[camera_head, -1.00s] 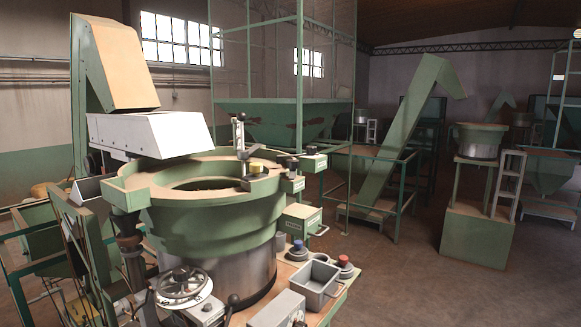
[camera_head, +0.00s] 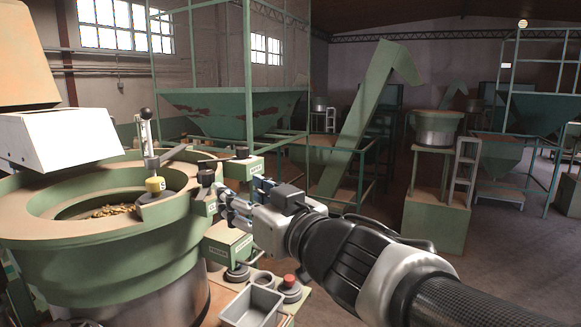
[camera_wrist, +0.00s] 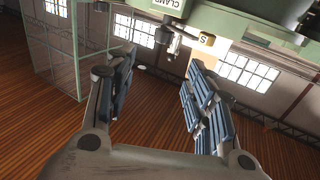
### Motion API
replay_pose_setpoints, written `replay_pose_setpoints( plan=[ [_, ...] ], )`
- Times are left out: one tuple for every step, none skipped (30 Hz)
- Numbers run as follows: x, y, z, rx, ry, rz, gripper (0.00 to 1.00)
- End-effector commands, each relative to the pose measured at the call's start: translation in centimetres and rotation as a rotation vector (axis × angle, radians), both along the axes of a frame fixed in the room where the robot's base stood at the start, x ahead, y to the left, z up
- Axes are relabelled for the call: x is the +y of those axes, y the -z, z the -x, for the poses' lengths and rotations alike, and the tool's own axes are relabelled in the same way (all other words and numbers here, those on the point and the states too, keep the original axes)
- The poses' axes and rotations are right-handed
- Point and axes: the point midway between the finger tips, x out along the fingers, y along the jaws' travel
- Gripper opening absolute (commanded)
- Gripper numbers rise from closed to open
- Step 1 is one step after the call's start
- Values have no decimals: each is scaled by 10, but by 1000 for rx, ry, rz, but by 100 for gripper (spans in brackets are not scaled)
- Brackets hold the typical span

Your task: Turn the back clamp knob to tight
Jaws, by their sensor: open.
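Two dark clamp knobs stand at the right rim of the green bowl feeder (camera_head: 110,258) in the head view: the back clamp knob (camera_head: 242,152) on a green block, and a nearer knob (camera_head: 207,178). My gripper (camera_head: 238,200) is open and empty, in front of and below the back knob, apart from it as far as I can see. In the wrist view my gripper (camera_wrist: 162,72) shows its two padded fingers spread. A dark knob (camera_wrist: 163,35) hangs beyond the gap, near a CLAMP label (camera_wrist: 165,4); I cannot tell which knob it is. The knob's setting is too small to read.
A green box (camera_head: 228,245) with a label sits below my gripper. A metal tray (camera_head: 254,306) and a red button (camera_head: 289,281) are on the bench. A lever (camera_head: 148,135) rises from the bowl rim beside a yellow block (camera_head: 155,184).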

Motion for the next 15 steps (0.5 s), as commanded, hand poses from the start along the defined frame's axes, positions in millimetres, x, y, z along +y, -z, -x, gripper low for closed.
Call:
replay_pose_setpoints(
  plan=[
    [4, 0, -4, 1, -2, -1, 49],
    [7, 0, -7, 1, -1, -1, 49],
    [11, 1, -12, 2, 0, -1, 49],
    [15, 1, -16, 2, 0, 1, 49],
    [19, 2, -20, 3, 0, 0, 49],
    [24, 1, -27, 3, 0, 0, 49],
    [28, 1, -31, 2, 1, 1, 49],
    [33, 1, -36, 3, 1, 0, 49],
    [39, 2, -43, 4, 1, 1, 49],
    [43, 1, -48, 3, 2, 1, 49],
    [48, 1, -53, 3, 2, 0, 49],
    [54, 1, -59, 3, 2, 1, 49],
    [59, 1, -64, 2, 2, 1, 49],
    [63, 1, -69, 2, 3, 1, 49],
    [68, 1, -76, 3, 3, 1, 49]
  ],
)
